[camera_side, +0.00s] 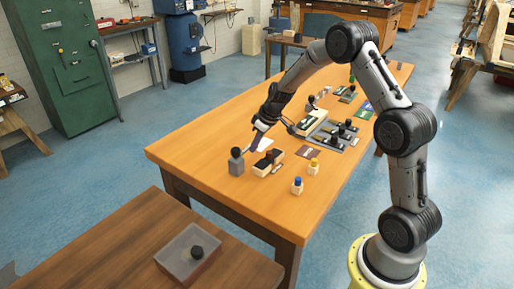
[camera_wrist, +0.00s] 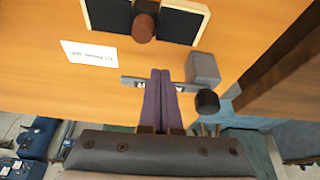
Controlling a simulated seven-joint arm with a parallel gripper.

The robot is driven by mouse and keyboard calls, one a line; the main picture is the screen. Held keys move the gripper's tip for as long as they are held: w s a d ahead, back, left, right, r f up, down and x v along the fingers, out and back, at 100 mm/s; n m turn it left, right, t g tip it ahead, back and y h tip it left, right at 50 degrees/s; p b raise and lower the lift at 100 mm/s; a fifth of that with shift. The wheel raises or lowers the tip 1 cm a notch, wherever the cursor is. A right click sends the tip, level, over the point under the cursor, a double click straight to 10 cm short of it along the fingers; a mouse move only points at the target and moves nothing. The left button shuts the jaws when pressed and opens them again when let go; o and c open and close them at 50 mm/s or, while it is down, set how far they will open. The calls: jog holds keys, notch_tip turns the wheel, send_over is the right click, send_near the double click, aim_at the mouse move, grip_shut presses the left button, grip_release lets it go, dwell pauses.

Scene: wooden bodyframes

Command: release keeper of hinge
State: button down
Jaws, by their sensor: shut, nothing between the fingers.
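My gripper (camera_wrist: 162,75) is shut and empty, its two dark fingers together in the wrist view. In the side view my gripper (camera_side: 257,143) hangs low over the table, behind the grey block. A pale-edged block with black panels (camera_side: 262,170) lies on the table; in the wrist view its black panels (camera_wrist: 180,24) flank a brown knob (camera_wrist: 144,27), beyond my fingertips and apart from them. A grey block (camera_wrist: 203,68) with a black knob (camera_wrist: 207,101) is just right of my fingers; the block also shows in the side view (camera_side: 236,167). I cannot tell which part is the hinge keeper.
A white printed card (camera_wrist: 88,50) lies left of my fingers. A grey tray (camera_side: 318,141) holds several black-knobbed parts. A clear tray (camera_side: 172,261) is on the lower table. The near-left tabletop is clear.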

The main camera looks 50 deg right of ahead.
aim_at(249, 145)
jog(key=w+n, duration=0.1)
jog(key=w+n+y, duration=0.1)
jog(key=n, duration=0.1)
jog(key=w+n, duration=0.1)
jog(key=shift+d+n+g+y, duration=0.25)
jog(key=shift+n+g+y, duration=0.05)
jog(key=w+n, duration=0.1)
jog(key=n, duration=0.1)
jog(key=w+n+g+y, duration=0.1)
jog(key=w+n, duration=0.1)
jog(key=shift+a+n, duration=0.3)
jog(key=shift+a, duration=0.1)
jog(key=w+n, duration=0.1)
jog(key=a+n+g+y, duration=0.1)
jog(key=n, duration=0.1)
jog(key=shift+w+a+n, duration=0.15)
jog(key=shift+w+n, duration=0.15)
jog(key=shift+w, duration=0.1)
jog(key=n, duration=0.1)
jog(key=w+a+n+g, duration=0.1)
jog(key=n, duration=0.1)
jog(key=shift+a, duration=0.25)
jog(key=shift+w+a, duration=0.25)
jog(key=shift+a, duration=0.25)
jog(key=v, duration=1.2)
jog(key=shift+w, duration=0.2)
